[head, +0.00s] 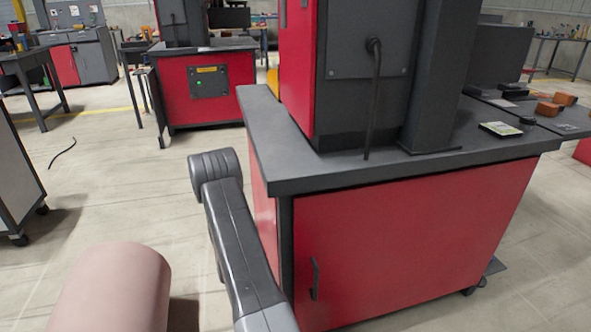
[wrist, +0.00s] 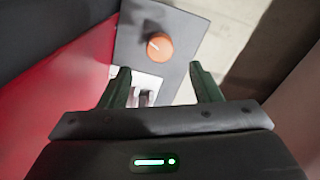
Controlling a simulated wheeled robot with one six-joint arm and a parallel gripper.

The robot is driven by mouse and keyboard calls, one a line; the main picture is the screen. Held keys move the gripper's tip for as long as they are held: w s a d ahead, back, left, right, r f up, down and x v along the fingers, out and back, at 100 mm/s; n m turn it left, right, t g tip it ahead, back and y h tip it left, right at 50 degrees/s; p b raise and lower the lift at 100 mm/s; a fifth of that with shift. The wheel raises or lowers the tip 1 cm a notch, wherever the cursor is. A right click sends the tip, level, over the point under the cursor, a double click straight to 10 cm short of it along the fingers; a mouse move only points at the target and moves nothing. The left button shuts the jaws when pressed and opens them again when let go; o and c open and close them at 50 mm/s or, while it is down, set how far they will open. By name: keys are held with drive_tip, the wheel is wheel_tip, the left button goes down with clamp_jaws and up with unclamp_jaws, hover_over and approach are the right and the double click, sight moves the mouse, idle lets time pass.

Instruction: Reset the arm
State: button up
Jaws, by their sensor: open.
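My gripper (wrist: 160,82) shows in the wrist view with its two dark green fingers spread apart. It is open and nothing is between the fingers. Beyond the fingertips are a grey panel (wrist: 180,62) with an orange round knob (wrist: 159,46) and a pale label behind the left finger. In the head view my arm reaches up from the bottom beside the red cabinet; my gripper itself is not visible there.
A red cabinet (head: 400,250) with a dark worktop (head: 340,172) stands close on the right, carrying a tall red and grey machine (head: 360,80). Orange parts (head: 550,109) lie on the worktop at right. Another red cabinet (head: 205,90) stands behind.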

wheel_tip(320, 180, down, 8)
drive_tip(key=shift+b, duration=1.15)
drive_tip(key=shift+r, duration=0.1)
